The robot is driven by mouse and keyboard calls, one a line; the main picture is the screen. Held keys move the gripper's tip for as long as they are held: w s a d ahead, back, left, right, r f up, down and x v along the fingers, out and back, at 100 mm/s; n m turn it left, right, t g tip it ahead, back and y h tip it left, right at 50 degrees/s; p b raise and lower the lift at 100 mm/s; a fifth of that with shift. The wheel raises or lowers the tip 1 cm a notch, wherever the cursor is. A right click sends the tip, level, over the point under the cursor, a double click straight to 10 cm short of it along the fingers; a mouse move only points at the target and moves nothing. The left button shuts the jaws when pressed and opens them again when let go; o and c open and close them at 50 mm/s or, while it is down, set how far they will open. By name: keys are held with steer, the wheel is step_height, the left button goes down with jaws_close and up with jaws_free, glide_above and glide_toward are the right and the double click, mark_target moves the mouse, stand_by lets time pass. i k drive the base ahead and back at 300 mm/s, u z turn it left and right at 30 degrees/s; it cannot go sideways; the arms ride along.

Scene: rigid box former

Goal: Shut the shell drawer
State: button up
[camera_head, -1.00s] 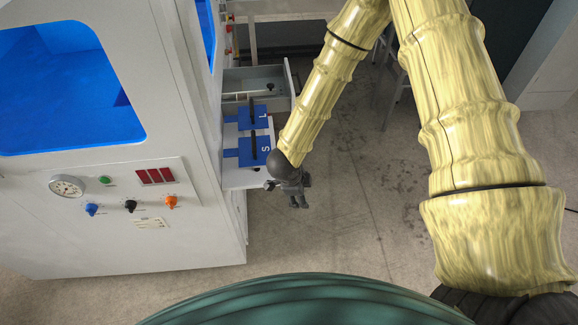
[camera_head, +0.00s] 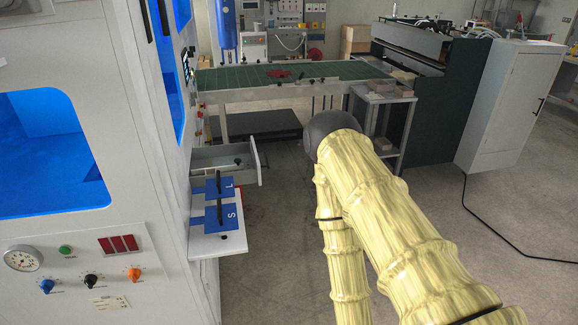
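The shell drawer, seemingly the grey drawer (camera_head: 257,161), stands pulled out to the right from the side of the white machine (camera_head: 150,150). Its front panel is clear of the machine, and its inside shows from above with a small dark item in it. My gripper is not visible; my yellow arm reaches forward to the right of the drawer, ending in a dark rounded joint that hides anything beyond it. The arm appears apart from the drawer front.
Below the drawer, a white shelf (camera_head: 212,248) sticks out with blue plates (camera_head: 231,216) marked L and S. A green-topped table (camera_head: 300,75) stands behind. A white cabinet (camera_head: 510,105) and a cable (camera_head: 500,245) are at right. Floor between is open.

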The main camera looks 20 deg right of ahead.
mark_target(223, 154)
steer(key=z, duration=0.2)
steer(key=k, duration=0.35)
steer(key=z, duration=1.25)
steer(key=i, duration=1.2)
steer(key=u, duration=0.45)
steer(key=i, duration=0.85)
steer(key=u, duration=1.1)
steer(key=i, duration=0.35)
steer(key=z, duration=0.65)
steer(key=k, duration=1)
steer(key=u, duration=0.9)
steer(key=i, duration=0.3)
steer(key=u, duration=0.05)
